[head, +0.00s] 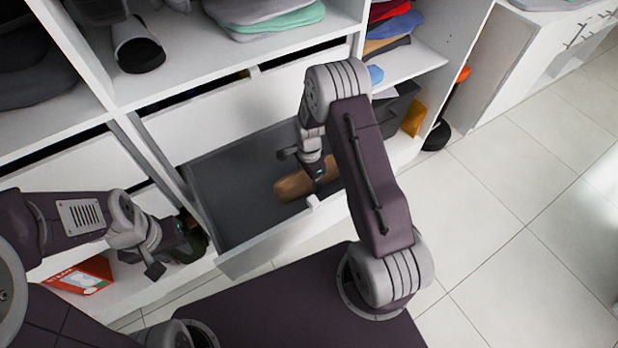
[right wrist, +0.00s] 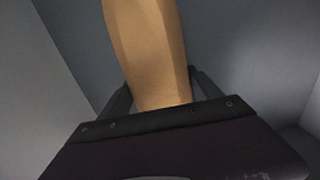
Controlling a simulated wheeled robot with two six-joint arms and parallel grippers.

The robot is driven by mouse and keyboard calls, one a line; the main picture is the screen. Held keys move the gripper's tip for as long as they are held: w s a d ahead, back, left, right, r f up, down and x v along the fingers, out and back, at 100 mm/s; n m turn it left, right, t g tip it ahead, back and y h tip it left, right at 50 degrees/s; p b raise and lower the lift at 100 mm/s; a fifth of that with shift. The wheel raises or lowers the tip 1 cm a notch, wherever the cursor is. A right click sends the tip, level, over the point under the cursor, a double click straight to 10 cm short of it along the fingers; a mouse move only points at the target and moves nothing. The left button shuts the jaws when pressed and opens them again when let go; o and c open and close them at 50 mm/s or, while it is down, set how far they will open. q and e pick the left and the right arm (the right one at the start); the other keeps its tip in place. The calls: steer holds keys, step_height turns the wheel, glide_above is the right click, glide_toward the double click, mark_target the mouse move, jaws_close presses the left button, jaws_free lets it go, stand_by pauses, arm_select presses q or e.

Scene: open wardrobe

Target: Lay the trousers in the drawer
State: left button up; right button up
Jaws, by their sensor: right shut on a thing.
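The tan trousers (head: 293,186), folded into a narrow roll, are inside the open drawer (head: 232,200), over its dark grey floor. My right gripper (head: 322,178) reaches down into the drawer and is shut on the trousers' right end. In the right wrist view the trousers (right wrist: 147,50) extend away from between the fingers (right wrist: 160,100), with grey drawer surfaces around them. Whether the trousers touch the drawer floor is hard to tell. My left gripper (head: 192,243) is outside the drawer, by its left side, low in front of the wardrobe; its fingertips are unclear.
Shelves hold folded clothes (head: 265,15) and a shoe (head: 137,45). An orange-red box (head: 82,275) lies low at left. The tiled floor (head: 530,220) at right is clear.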

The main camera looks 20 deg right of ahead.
steer(key=shift+f, duration=0.1)
steer(key=o, duration=1.6)
steer(key=shift+c, duration=0.2)
